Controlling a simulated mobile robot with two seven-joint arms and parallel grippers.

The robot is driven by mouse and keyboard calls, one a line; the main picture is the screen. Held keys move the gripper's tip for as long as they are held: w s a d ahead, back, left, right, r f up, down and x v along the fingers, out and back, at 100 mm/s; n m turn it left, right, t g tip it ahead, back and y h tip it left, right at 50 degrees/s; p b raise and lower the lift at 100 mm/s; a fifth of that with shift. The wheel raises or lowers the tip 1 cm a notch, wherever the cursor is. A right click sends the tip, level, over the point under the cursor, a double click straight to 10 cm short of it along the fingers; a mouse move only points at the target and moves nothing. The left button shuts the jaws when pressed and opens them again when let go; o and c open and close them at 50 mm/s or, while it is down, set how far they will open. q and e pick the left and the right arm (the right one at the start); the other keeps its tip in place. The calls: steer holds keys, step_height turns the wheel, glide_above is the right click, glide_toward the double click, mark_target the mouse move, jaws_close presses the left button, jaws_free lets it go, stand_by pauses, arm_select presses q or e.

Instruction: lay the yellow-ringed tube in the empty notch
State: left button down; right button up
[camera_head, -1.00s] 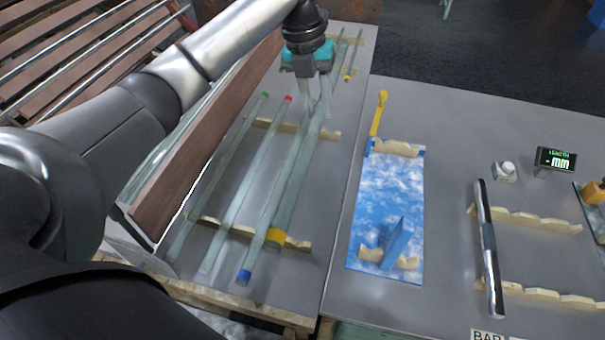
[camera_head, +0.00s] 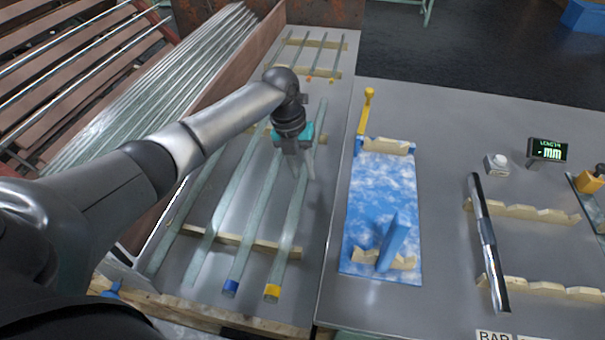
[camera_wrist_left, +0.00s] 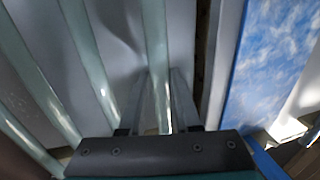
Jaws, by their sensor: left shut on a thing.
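The yellow-ringed tube (camera_head: 286,235) is a long pale glass tube with a yellow ring at its near end. It runs over the right-hand end of the near notched bar (camera_head: 245,241) and the far notched bar (camera_head: 328,137). It looks low, at the bars' level; whether it bears fully in the notches I cannot tell. My left gripper (camera_head: 302,174) is shut on it toward its far half. In the left wrist view the tube (camera_wrist_left: 155,35) passes between the fingers (camera_wrist_left: 160,80). The blue-ringed tube (camera_head: 232,280) lies to its left. My right gripper is not in view.
More glass tubes (camera_head: 208,235) lie further left on the bars, partly behind my arm. A blue mat (camera_head: 380,200) with notched supports and an upright blue plate (camera_head: 394,241) stands to the right.

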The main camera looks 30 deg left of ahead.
arm_select(q)
steer(key=shift+f, duration=0.6)
steer(key=shift+f+b, duration=0.3)
steer(key=shift+f, duration=0.3)
steer(key=c, duration=0.6)
jaws_free()
